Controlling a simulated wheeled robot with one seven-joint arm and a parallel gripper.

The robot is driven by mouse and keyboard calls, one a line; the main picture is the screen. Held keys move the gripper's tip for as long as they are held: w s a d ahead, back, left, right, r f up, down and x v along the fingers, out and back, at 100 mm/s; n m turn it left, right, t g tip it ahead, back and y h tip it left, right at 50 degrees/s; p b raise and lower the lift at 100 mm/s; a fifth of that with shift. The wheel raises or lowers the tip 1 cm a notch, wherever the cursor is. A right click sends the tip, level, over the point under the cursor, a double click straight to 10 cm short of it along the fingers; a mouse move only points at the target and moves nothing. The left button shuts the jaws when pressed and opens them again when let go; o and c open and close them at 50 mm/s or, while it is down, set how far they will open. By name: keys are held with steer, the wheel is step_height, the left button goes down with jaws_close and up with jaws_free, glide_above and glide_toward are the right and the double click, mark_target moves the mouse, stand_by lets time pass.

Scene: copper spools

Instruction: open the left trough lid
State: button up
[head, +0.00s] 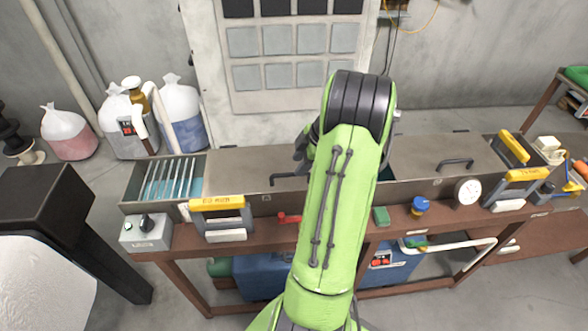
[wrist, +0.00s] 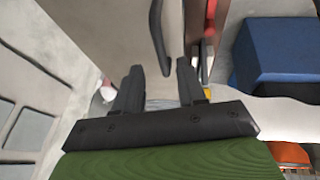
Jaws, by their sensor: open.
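The left trough lid (head: 236,172) is a flat grey-brown metal panel, lying closed over the trough as far as it shows. Its dark bar handle (head: 287,178) is near the front edge, partly hidden by my arm. In the wrist view the lid (wrist: 120,22) fills the top and its handle (wrist: 158,42) lies just beyond my fingertips. My gripper (wrist: 158,82) is open, with its two black fingers apart and nothing between them. The handle looks apart from the fingers. In the head view my arm hides most of the gripper.
The trough's left end is open and shows thin rods (head: 172,178). A right lid (head: 425,155) with its own handle is beyond my arm. Yellow-topped clamps (head: 217,204), a gauge (head: 467,191) and a grey switch box (head: 146,233) stand along the front ledge. Bags (head: 180,108) stand behind left.

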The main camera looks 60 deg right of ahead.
steer(key=x, duration=0.3)
steer(key=shift+s, duration=0.15)
steer(key=shift+w+f, duration=0.3)
steer(key=shift+f, duration=0.25)
steer(key=shift+a, duration=0.1)
jaws_close()
